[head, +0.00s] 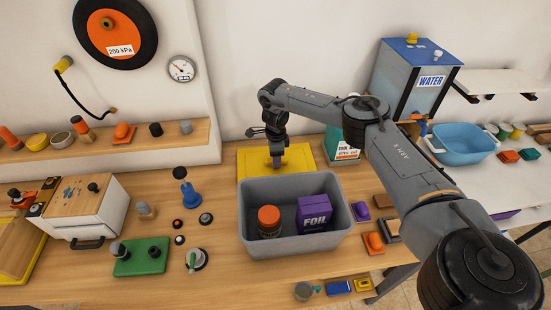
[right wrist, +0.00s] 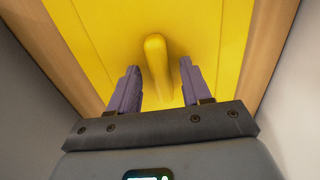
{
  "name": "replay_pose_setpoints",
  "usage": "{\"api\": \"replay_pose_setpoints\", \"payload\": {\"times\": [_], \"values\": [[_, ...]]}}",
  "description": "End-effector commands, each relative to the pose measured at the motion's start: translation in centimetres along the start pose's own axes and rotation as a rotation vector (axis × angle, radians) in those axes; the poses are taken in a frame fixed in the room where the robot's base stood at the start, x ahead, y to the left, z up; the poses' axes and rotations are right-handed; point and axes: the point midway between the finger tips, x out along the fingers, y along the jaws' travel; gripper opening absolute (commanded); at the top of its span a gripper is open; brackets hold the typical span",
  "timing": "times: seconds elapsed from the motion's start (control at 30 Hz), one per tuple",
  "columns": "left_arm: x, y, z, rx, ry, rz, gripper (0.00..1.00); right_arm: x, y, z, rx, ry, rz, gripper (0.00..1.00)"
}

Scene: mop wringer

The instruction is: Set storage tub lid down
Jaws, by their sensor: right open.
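The yellow storage tub lid (head: 252,163) lies flat on the wooden table, just behind the grey tub (head: 295,232). In the right wrist view the lid (right wrist: 95,25) fills the middle, with its raised yellow handle (right wrist: 157,72) between my fingers. My right gripper (head: 276,163) is above the lid and points down. It also shows in the right wrist view (right wrist: 160,88), open, with one purple-grey finger on each side of the handle and a gap at both sides. The tub is uncovered and holds an orange-capped jar (head: 269,221) and a purple FOIL box (head: 314,212). My left gripper is out of view.
A teal box (head: 342,147) stands right of the lid. Small purple and orange items (head: 373,242) lie right of the tub. Some table left of the lid is clear.

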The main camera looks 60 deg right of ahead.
Motion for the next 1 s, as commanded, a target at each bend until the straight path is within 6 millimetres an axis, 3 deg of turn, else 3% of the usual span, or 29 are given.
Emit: {"api": "replay_pose_setpoints", "payload": {"times": [0.3, 0.4, 0.6, 1.0], "values": [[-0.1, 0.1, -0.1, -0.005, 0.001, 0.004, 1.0, -5.0, -0.1, 0.1, 0.001, -0.005, -0.003, 0.48], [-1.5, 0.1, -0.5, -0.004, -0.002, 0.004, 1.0, -7.4, -0.1, 0.1, -0.002, -0.002, -0.004, 0.48], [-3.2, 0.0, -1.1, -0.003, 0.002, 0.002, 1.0, -10.3, -0.1, 0.1, -0.001, -0.002, -0.003, 0.48], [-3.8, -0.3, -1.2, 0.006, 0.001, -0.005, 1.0, -11.7, 0.0, 0.0, -0.001, -0.001, -0.001, 0.48]]}}
